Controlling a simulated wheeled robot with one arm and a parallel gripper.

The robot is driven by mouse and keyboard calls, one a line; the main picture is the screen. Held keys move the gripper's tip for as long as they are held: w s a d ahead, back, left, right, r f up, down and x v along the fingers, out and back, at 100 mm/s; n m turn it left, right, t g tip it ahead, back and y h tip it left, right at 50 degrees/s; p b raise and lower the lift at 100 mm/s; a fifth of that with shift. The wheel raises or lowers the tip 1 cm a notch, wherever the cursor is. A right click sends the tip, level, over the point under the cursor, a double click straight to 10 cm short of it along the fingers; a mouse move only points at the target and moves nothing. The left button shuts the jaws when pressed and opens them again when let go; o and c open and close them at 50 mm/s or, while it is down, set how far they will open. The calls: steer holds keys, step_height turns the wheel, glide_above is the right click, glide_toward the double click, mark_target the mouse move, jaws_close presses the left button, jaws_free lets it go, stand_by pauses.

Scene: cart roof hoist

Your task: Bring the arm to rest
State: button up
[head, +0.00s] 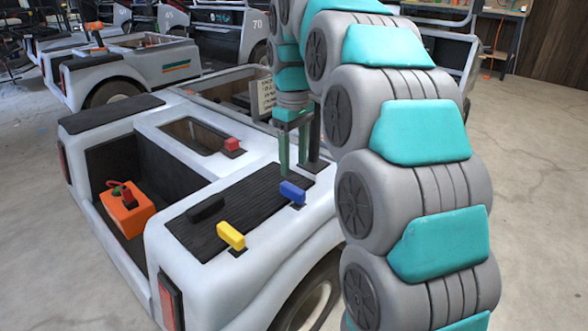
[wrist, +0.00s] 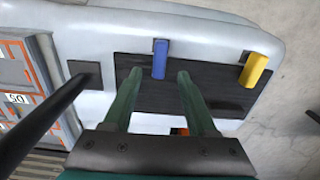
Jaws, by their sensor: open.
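My gripper (head: 293,168) points down above the near side of the pale cart (head: 190,115), with its two green fingers apart and nothing between them. In the wrist view my gripper (wrist: 156,78) shows the fingers spread, with the blue block (wrist: 160,58) just beyond the tips. The blue block (head: 292,192) sits at the edge of a dark ribbed panel (head: 245,198), and the yellow block (head: 231,235) sits nearer on the same side. The yellow block also shows at right in the wrist view (wrist: 255,70). My arm arches down the right of the head view.
A red block (head: 232,144) sits by an opening in the cart top. An orange box (head: 127,213) stands in the cart's rear bay. A dark post (head: 315,135) rises beside my gripper. Other carts (head: 130,68) stand behind. Floor at right is clear.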

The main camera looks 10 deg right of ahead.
steer(key=shift+r, duration=0.3)
steer(key=shift+s, duration=0.2)
steer(key=s+f+m, duration=0.2)
steer(key=s+f, duration=0.3)
steer(key=s, duration=0.6)
steer(key=s+d+f+m+g, duration=0.1)
steer(key=s+f+m, duration=0.2)
steer(key=s, duration=0.9)
steer(key=s+f+m, duration=0.2)
steer(key=s+f, duration=0.6)
steer(key=s, duration=0.3)
steer(key=shift+s+d+g, duration=0.4)
